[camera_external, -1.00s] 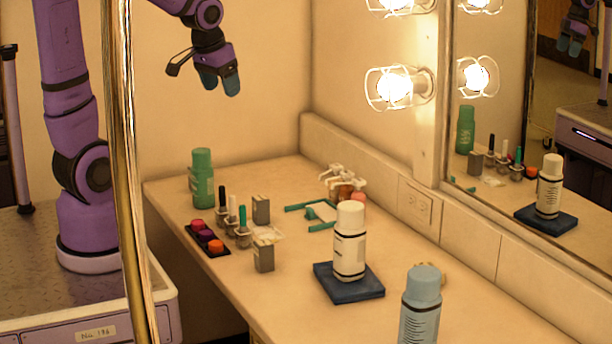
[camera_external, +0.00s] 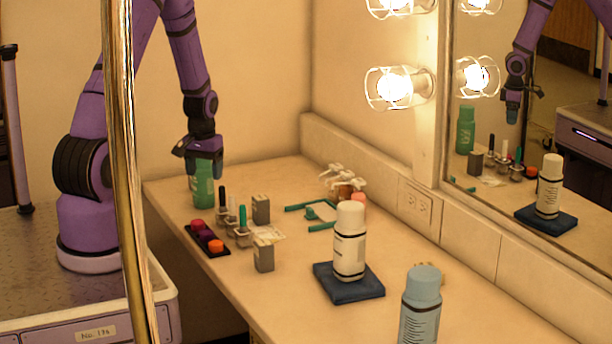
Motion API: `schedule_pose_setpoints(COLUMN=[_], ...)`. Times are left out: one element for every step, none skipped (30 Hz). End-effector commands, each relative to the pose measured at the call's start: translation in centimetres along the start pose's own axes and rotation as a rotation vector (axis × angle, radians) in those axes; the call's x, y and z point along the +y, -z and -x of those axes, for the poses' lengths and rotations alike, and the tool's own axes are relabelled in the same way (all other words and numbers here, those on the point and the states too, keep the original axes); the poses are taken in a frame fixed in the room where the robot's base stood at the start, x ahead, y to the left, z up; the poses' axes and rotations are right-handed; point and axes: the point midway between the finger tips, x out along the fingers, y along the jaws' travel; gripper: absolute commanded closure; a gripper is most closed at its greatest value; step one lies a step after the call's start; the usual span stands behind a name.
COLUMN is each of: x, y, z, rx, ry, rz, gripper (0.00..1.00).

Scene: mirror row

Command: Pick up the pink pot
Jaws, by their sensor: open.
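The pink pot (camera_external: 197,224) is the farthest of three small round pots in a dark tray (camera_external: 223,252) near the table's left edge. It looks reddish-pink, with a purple pot (camera_external: 206,235) and an orange pot (camera_external: 215,246) in line nearer the camera. My gripper (camera_external: 203,168) points down above and behind the pink pot in the picture, overlapping the top of a green bottle (camera_external: 203,192). I cannot tell whether it touches the bottle. It is open, its fingers partly unclear against the bottle, and it is apart from the pink pot.
Small brushes or bottles in metal holders (camera_external: 243,236) and grey boxes (camera_external: 264,255) stand right of the tray. A blue bottle (camera_external: 420,308) is at front. A mirror (camera_external: 500,215) lines the right side.

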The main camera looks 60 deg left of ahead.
Motion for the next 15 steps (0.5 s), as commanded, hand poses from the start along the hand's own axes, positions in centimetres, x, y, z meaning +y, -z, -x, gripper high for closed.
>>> schedule_pose_setpoints(x=[-0.8, -1.2, -1.6, -1.8, -2.0, -2.2, -2.4, -2.4, -2.5, -2.5, -2.5, -2.5, -2.5, -2.5, -2.5], y=[0.0, 0.0, 0.0, 0.0, 0.0, 0.0, 0.0, 0.0, 0.0, -0.1, -0.1, -0.1, -0.1, -0.2, -0.2], z=[-1.4, -2.0, -2.8, -3.2, -3.6, -4.0, -4.2, -4.4, -4.7, -5.0, -5.4, -5.9, -6.3, -6.8, -7.4], rx=[-0.014, -0.017, -0.022, -0.024, -0.025, -0.028, -0.029, -0.030, -0.032, -0.033, -0.034, -0.033, -0.033, -0.034, -0.034], ry=[0.000, 0.000, 0.000, 0.000, 0.000, 0.000, 0.000, 0.000, 0.000, 0.000, 0.000, 0.000, 0.000, 0.000, 0.000], rz=[0.017, 0.025, 0.033, 0.038, 0.043, 0.048, 0.050, 0.051, 0.053, 0.053, 0.053, 0.053, 0.053, 0.053, 0.053], gripper=[0.30, 0.30, 0.30, 0.30, 0.30, 0.30, 0.30, 0.30, 0.30, 0.30, 0.30, 0.30, 0.30, 0.30, 0.30])
